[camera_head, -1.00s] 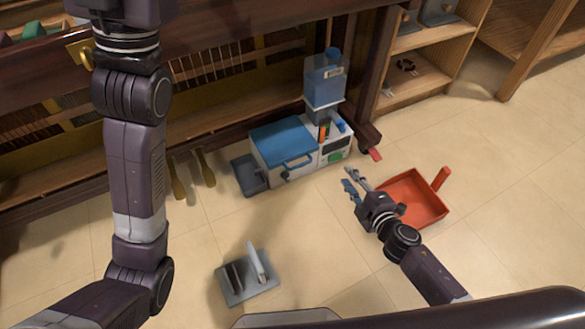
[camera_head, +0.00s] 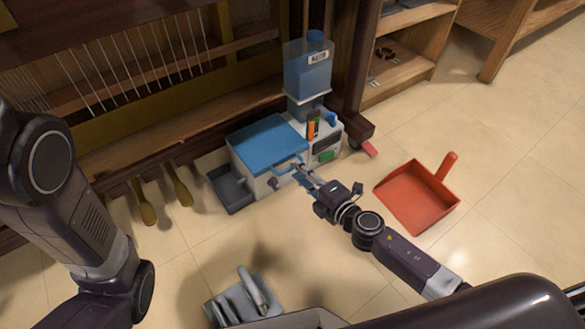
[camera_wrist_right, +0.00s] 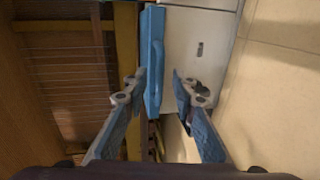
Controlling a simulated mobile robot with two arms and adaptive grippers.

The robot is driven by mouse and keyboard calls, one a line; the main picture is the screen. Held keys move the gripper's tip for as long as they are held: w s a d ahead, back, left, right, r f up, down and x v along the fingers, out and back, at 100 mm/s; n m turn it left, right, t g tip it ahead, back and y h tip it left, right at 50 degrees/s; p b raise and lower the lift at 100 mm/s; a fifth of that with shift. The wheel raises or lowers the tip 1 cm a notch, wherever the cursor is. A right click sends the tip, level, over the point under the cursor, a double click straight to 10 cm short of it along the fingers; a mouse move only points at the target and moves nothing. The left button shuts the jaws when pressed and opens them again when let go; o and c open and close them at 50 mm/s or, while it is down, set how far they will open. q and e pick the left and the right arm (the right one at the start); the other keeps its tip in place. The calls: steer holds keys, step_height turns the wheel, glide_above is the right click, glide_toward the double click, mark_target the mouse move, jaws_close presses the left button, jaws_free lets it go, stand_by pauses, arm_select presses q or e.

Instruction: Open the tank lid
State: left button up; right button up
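The tank is a white box (camera_head: 260,183) with a flat blue lid (camera_head: 266,146), which lies shut on top. A blue handle (camera_head: 288,164) sticks out from the lid's front edge. My right gripper (camera_head: 303,173) is at the handle, with its fingertips close to it. In the right wrist view the lid (camera_wrist_right: 152,35) is edge-on. Its handle (camera_wrist_right: 155,92) lies between the two spread fingers of the right gripper (camera_wrist_right: 160,84), nearer the left finger. I cannot tell whether it touches. My left gripper is out of view.
A blue water container (camera_head: 308,70) stands on the machine beside the lid. A red dustpan (camera_head: 415,196) lies on the floor to the right. A grey tool on a plate (camera_head: 245,298) is at the bottom. Wooden piano parts stand behind the tank.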

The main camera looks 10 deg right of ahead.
steer(key=shift+b+x, duration=0.4)
steer(key=shift+x, duration=1.35)
jaws_close()
